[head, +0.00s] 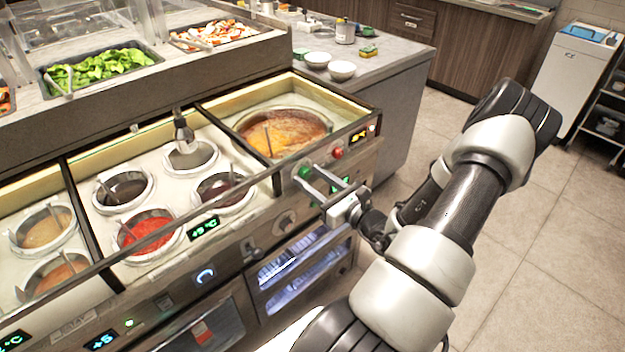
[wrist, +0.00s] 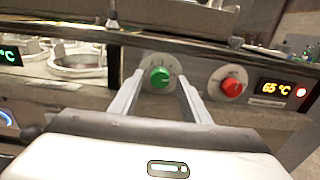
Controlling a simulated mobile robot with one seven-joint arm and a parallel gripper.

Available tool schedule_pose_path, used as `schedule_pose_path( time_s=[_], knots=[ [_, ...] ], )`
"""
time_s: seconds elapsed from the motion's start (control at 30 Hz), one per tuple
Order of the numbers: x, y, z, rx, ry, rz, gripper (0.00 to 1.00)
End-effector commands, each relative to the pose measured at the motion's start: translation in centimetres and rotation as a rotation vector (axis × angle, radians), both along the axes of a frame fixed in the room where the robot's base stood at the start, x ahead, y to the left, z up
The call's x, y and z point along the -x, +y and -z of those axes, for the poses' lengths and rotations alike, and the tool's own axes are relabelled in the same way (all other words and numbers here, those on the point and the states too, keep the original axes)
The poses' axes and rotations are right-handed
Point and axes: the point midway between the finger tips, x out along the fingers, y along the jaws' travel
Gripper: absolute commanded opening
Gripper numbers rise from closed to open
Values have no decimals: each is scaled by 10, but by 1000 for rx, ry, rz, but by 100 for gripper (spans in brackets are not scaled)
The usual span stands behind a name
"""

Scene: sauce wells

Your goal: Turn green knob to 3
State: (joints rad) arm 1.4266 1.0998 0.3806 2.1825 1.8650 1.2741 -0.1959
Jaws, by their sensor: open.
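The green knob (wrist: 160,77) is on the front panel of the counter, with a pale dial plate around it. In the wrist view it shows between the two fingers of my gripper (wrist: 158,90), which are open on either side of it. I cannot tell if the fingertips touch the panel. The dial's numbers are too small to read. In the head view the green knob (head: 304,171) shows just beyond the fingertips of my gripper (head: 306,180).
A red knob (wrist: 232,87) is right of the green one, beside a 65 °C display (wrist: 276,90). A metal rail (wrist: 200,43) runs above the knobs. Sauce wells and a large soup well (head: 283,133) are set in the counter above. Floor is clear at right.

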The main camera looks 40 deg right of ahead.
Motion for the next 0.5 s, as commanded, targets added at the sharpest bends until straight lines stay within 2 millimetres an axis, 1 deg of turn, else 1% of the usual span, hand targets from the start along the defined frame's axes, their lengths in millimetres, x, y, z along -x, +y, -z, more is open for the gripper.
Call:
schedule_pose_path(
  time_s=[0.23, 0.37, 0.4, 0.47, 0.5],
  knots=[
    [-1, 0, 0, 0, 0, 0, 43],
    [-1, 0, 0, 0, 0, 0, 21],
    [0, 0, 0, 0, 0, 0, 14],
    [0, 0, 0, 0, 0, 0, 4],
    [0, 0, 0, 0, 0, 0, 2]
  ],
)
